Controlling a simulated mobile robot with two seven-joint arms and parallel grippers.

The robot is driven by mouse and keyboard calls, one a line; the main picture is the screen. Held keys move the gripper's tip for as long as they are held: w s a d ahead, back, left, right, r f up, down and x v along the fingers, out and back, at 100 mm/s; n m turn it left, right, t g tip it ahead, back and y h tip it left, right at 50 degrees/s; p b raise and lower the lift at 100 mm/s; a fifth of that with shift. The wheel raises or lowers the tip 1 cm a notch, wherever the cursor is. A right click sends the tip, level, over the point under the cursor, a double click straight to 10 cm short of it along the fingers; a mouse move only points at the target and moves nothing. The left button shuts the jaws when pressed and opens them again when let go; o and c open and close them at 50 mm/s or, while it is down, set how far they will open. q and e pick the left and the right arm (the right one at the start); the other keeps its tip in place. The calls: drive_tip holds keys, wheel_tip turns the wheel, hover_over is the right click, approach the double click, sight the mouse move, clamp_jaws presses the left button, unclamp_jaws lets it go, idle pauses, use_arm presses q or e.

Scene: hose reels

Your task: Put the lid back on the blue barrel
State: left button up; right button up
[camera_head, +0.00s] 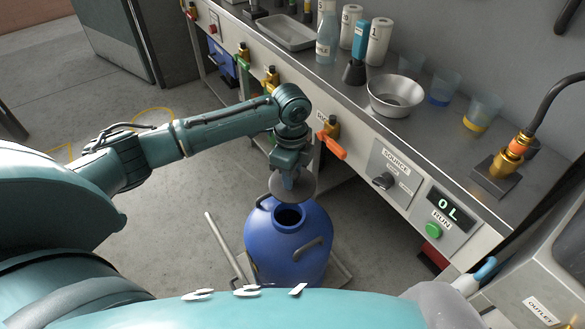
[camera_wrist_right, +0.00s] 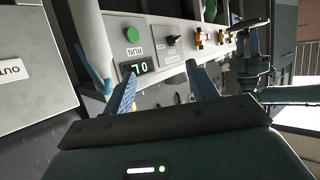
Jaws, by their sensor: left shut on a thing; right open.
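The blue barrel (camera_head: 315,258) stands upright on the floor in the head view, its round mouth uncovered and dark inside. My left gripper (camera_head: 289,178) is shut on the lid (camera_head: 300,189), a grey-brown disc. It holds the lid above the barrel and a little behind its mouth as seen from the head. The lid is tilted in this view, and the exact gap to the rim is hard to judge. In the right wrist view my right gripper (camera_wrist_right: 160,72) is open, with nothing between its fingers.
A steel bench (camera_head: 340,85) runs along the right, carrying a metal bowl (camera_head: 396,95), plastic cups and bottles. An orange-handled valve (camera_head: 331,146) juts from its front close to my left wrist. The barrel stands on a low wheeled base (camera_head: 342,275). The floor at left is mostly clear.

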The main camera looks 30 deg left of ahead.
use_arm(q)
wheel_tip(320, 180, down, 15)
drive_tip(key=w+a+m+b, duration=0.1)
drive_tip(key=a+m+b, duration=0.1)
drive_tip(key=m+b, duration=0.4)
drive_tip(key=shift+w+b, duration=0.25)
drive_tip(key=shift+b, duration=1.4)
use_arm(e)
drive_tip(key=shift+w+a+f+n+t+y, duration=0.25)
drive_tip(key=shift+f+n+t+y, duration=0.15)
drive_tip(key=shift+t, duration=0.3)
drive_tip(key=shift+w+a+f+n+t+y, duration=0.15)
drive_tip(key=shift+a+f+n+t+y, duration=0.25)
drive_tip(key=shift+t, duration=0.3)
drive_tip(key=shift+w+a+f+n+t+y, duration=0.2)
drive_tip(key=shift+f+n+t+y, duration=0.25)
drive_tip(key=shift+t, duration=0.25)
use_arm(q)
drive_tip(key=shift+p, duration=0.9)
use_arm(e)
drive_tip(key=shift+r, duration=0.9)
use_arm(q)
drive_tip(key=shift+f+p, duration=0.15)
drive_tip(key=shift+p, duration=0.2)
use_arm(e)
drive_tip(key=shift+r, duration=0.35)
use_arm(q)
drive_tip(key=shift+p, duration=0.35)
use_arm(e)
drive_tip(key=shift+r, duration=0.35)
